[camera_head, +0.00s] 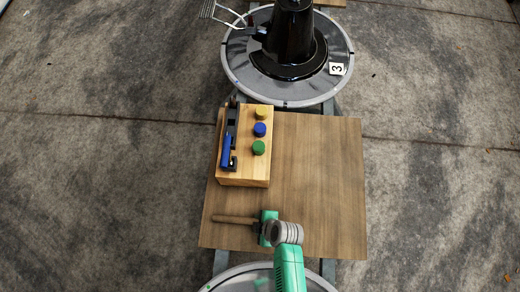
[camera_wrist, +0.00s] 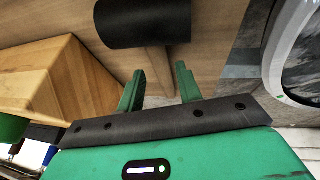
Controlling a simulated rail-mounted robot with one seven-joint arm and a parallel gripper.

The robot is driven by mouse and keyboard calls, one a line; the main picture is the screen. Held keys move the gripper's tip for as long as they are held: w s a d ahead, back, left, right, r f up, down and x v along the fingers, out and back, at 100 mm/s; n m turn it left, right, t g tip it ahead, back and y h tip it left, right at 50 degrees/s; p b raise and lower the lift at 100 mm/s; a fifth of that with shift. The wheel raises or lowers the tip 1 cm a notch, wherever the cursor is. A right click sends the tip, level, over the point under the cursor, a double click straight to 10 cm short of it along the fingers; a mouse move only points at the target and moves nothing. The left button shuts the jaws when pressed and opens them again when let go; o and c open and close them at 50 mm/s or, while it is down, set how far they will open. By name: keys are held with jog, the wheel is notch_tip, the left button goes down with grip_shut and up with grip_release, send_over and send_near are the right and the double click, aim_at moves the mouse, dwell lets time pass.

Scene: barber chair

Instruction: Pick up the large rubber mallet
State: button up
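The mallet lies on a wooden board. Its black cylindrical head (camera_wrist: 143,23) shows at the top of the wrist view, and its wooden handle (camera_wrist: 154,61) runs down from it. In the head view the handle (camera_head: 234,220) points left from under my gripper, and my gripper and wrist hide the mallet's head. My gripper (camera_wrist: 160,88) is open, with its two green fingers spread on either side of the handle's line and visible gaps between. In the head view my gripper (camera_head: 267,228) is above the board's front edge.
A wooden block (camera_head: 243,175) with yellow, blue and green knobs and a blue-handled tool stands behind the mallet. The board's right side (camera_head: 320,175) is clear. A round disc with a black pedestal (camera_head: 291,40) lies beyond; another disc is nearby in front.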

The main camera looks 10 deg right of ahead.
jog(key=b+x, duration=0.3)
jog(key=x, duration=0.2)
jog(key=shift+d+f, duration=0.1)
jog(key=shift+f, duration=0.05)
grip_shut()
jog(key=shift+r, duration=0.2)
notch_tip(320, 180, up, 4)
jog(key=p, duration=0.2)
jog(key=shift+f+p, duration=0.15)
jog(key=shift+p, duration=0.2)
jog(key=s+a+p, duration=0.1)
jog(key=s, duration=0.4)
jog(key=s+a+p, duration=0.1)
jog(key=s+p, duration=0.1)
jog(key=s, duration=0.3)
jog(key=s+a+r+p, duration=0.1)
jog(key=s, duration=0.4)
jog(key=shift+s+a+r, duration=0.1)
jog(key=shift+s+a, duration=0.15)
jog(key=shift+s, duration=0.05)
